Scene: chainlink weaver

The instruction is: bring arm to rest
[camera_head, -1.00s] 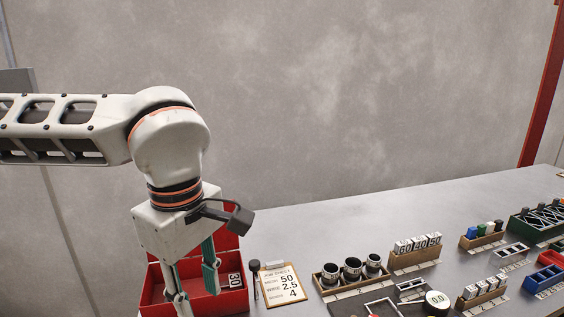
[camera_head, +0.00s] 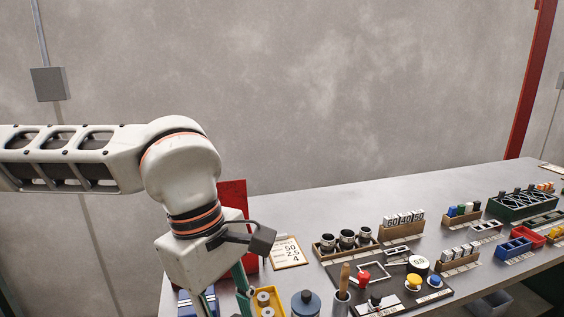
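My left arm comes in from the left, with its white wrist hanging down. My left gripper (camera_head: 224,300) points down at the bottom edge. Its two green fingers stand apart with nothing visible between them, and the lower ends are partly cut off by the frame. It is in front of the red bin (camera_head: 234,196), most of which is hidden behind the wrist. My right arm and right gripper are not in view.
The grey workbench (camera_head: 330,200) holds a job sheet (camera_head: 289,251), a rack of black cups (camera_head: 346,240), a dark board with knobs (camera_head: 440,293), a yellow tray (camera_head: 267,301), a blue-grey bottle (camera_head: 305,303) and a green crate (camera_head: 515,207). The back strip is clear.

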